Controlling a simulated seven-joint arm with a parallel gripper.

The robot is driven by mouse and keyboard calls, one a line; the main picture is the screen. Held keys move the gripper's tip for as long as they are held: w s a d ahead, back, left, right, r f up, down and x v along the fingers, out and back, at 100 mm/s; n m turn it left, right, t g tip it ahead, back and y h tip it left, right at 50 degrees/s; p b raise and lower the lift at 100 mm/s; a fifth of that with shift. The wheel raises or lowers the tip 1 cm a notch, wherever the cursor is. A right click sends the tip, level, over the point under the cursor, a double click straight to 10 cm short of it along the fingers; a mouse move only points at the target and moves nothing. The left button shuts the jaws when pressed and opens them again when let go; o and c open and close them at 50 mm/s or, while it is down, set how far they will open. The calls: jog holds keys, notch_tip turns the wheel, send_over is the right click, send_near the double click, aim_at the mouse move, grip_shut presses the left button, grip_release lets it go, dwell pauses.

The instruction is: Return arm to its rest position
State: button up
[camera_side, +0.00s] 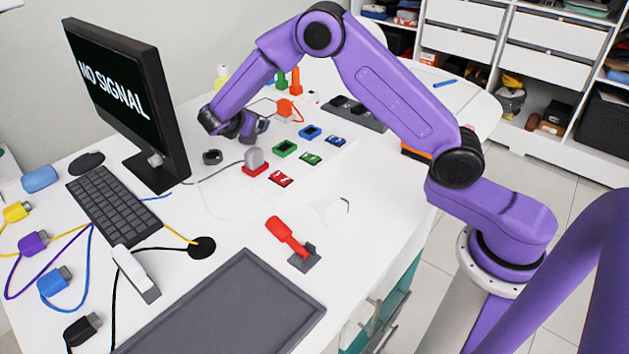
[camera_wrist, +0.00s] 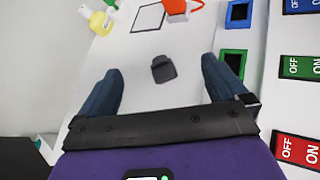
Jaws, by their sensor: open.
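My gripper (camera_side: 243,128) is over the back part of the white table, near the monitor and left of the row of coloured switches. It also shows in the wrist view (camera_wrist: 159,64), where its two dark fingers are spread wide apart. A small dark grey block (camera_wrist: 163,69) is seen between the fingers, and neither finger touches it. Nothing is held. My purple arm reaches from its base at the right across the table, bent high in the middle. How far the fingertips are above the table cannot be told.
The monitor (camera_side: 126,100) stands close left of my gripper. Red, green and blue switches and sockets (camera_side: 310,132) lie to its right. A red-handled lever (camera_side: 287,238), a keyboard (camera_side: 114,206), cables and a dark mat (camera_side: 225,310) are in front. Shelves (camera_side: 560,68) stand behind.

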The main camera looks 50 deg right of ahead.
jog(key=s+a+r+m+g+y, duration=0.1)
jog(key=s+a+r+m+y, duration=0.15)
jog(key=s, duration=0.75)
jog(key=s+a+r+m+g+y, duration=0.1)
jog(key=s+a+m+g+y, duration=0.15)
jog(key=s, duration=0.65)
jog(key=s+d+m+g+y, duration=0.3)
jog(key=s+y, duration=0.2)
jog(key=s, duration=2.2)
jog(key=shift+d+r+y, duration=0.15)
jog(key=shift+y, duration=0.15)
